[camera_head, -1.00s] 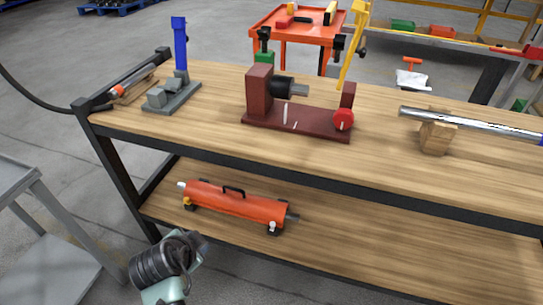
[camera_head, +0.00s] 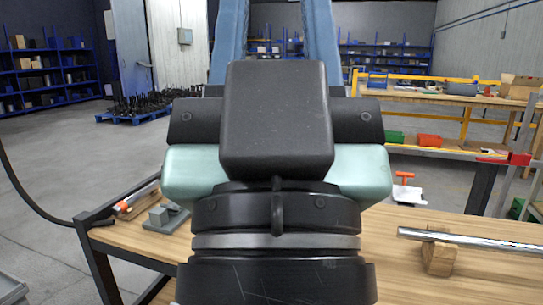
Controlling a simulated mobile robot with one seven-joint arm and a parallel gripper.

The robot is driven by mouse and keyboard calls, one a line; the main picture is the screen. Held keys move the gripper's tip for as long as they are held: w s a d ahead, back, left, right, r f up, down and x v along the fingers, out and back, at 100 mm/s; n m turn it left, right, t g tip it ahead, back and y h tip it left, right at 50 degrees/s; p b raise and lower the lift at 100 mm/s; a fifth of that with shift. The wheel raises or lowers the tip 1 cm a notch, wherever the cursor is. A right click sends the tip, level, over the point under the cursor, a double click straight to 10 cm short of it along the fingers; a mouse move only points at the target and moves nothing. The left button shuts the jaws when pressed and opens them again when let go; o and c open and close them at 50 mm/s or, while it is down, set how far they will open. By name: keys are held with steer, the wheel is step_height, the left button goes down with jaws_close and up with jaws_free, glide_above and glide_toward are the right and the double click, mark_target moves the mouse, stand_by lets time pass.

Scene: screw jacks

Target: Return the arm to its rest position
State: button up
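My gripper (camera_head: 276,25) and wrist fill the middle of the head view, very close to the camera. The wrist has black rings, pale green sides and a black block in front. Two blue-grey fingers rise behind the block, set apart, with background showing between them. They run off the top edge, so their tips are out of view. I see nothing held between them. My wrist hides the middle of the wooden workbench (camera_head: 400,262).
On the bench, a grey block fixture (camera_head: 166,218) and an orange-tipped tool (camera_head: 125,205) lie at left. A metal rod (camera_head: 475,242) rests on a wooden block (camera_head: 438,258) at right. A black cable (camera_head: 25,198) hangs at far left. Shelves stand behind.

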step_height(320, 180, up, 28)
steer(key=p, duration=2.5)
steer(key=shift+w+a+r+p, duration=0.15)
steer(key=shift+w+a+p, duration=0.05)
steer(key=shift+w+p, duration=0.1)
steer(key=shift+o, duration=0.9)
